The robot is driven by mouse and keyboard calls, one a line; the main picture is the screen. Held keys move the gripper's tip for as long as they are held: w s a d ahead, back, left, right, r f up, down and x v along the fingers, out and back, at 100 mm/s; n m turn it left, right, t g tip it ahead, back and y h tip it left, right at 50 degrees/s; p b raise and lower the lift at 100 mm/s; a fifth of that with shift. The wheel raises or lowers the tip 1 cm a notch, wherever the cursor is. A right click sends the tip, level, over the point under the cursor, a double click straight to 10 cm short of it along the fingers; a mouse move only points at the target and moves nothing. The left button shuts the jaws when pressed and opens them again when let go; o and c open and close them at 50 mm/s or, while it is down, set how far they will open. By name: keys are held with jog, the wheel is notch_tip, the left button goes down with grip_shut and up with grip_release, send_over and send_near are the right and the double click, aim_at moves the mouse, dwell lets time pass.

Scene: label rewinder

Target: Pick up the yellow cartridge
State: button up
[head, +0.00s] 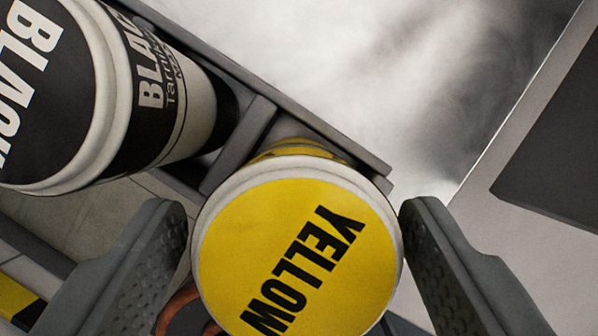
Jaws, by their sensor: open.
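The yellow cartridge (285,255) is a round can with a pale rim and a yellow top that reads "YELLOW". It stands in a grey holder, seen from above at the bottom middle of the head view. My gripper (295,240) is open, with one dark textured finger on the left of the cartridge and the other on its right. The right finger is very close to the rim. I cannot tell whether either finger touches it. Most of the cartridge's side is hidden beneath its top.
A black cartridge (110,90) with white lettering stands close by at the upper left. A grey rack wall (290,115) runs diagonally behind both cartridges. A pale metal surface (400,70) lies beyond it, with a dark panel (560,150) at the right.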

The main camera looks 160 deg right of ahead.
aim_at(297, 142)
jog(key=x, duration=0.3)
jog(key=shift+d+f, duration=0.1)
jog(key=shift+f, duration=0.2)
jog(key=c, duration=1.1)
jog(key=shift+o, duration=0.2)
jog(key=shift+r, duration=0.1)
